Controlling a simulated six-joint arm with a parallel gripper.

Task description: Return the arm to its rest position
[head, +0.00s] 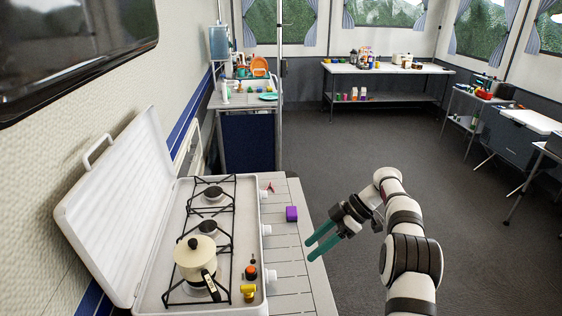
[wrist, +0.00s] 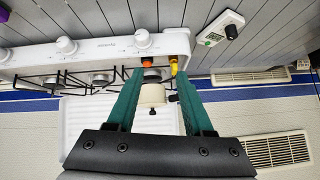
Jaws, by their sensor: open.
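My gripper (head: 310,249) is open and empty, with two green fingers apart, at the right side of the grey slatted counter. My arm stretches in from the lower right of the head view and bends towards the stove. The two fingers also show in the wrist view (wrist: 160,76), with nothing held between them. Beyond them there appears the cream pot (wrist: 152,97). In the head view the pot (head: 193,256) stands on the near burner of the white camping stove (head: 153,292), apart from the gripper.
The stove's white lid (head: 118,205) stands open. An orange-and-black item (head: 251,272) and a yellow item (head: 248,293) are at the stove's near right corner. A purple block (head: 291,213) lies on the counter (head: 290,270). Open floor (head: 390,140) lies to the right.

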